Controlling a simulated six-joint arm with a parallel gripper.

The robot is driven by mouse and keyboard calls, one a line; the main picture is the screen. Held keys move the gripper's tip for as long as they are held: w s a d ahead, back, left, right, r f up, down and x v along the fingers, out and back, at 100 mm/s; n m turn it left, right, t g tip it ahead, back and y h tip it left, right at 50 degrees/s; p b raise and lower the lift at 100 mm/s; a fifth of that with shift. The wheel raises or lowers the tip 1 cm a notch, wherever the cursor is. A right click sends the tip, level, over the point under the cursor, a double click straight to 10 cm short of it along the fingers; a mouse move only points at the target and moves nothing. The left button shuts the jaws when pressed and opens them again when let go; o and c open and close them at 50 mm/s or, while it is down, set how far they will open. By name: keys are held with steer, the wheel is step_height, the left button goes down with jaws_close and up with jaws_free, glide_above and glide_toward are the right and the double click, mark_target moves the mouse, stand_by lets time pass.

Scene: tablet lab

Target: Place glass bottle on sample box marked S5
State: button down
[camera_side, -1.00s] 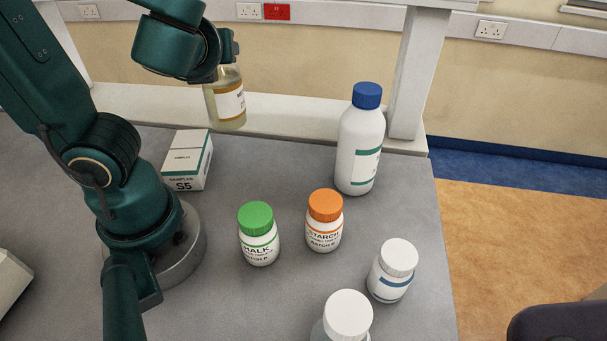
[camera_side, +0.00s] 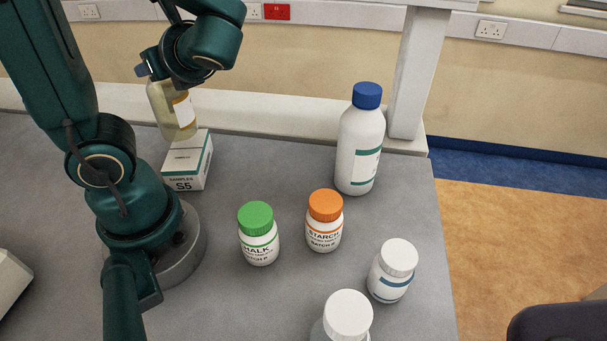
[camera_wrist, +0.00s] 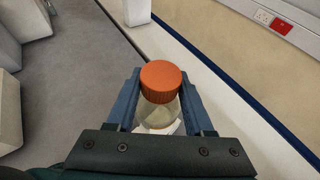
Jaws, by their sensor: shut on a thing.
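The glass bottle (camera_side: 173,112), with yellowish contents and a white and orange label, hangs from my gripper (camera_side: 150,72) in the side view. It tilts slightly and appears just over the back of the white sample box marked S5 (camera_side: 186,163); I cannot tell whether they touch. In the wrist view my gripper (camera_wrist: 161,95) is shut around the bottle below its orange cap (camera_wrist: 161,80). The box's white top (camera_wrist: 166,128) shows partly below the bottle. The bottle hides part of the box.
A tall white bottle with a blue cap (camera_side: 360,140) stands to the right. The green-capped chalk jar (camera_side: 259,240), orange-capped starch jar (camera_side: 323,225) and two white-capped containers stand nearer the camera. A pale ledge (camera_side: 270,115) runs along the back.

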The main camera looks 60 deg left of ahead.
mark_target(170, 84)
steer(key=shift+f, duration=1.7)
steer(key=shift+f, duration=0.15)
steer(key=shift+c, duration=1.4)
jaws_free()
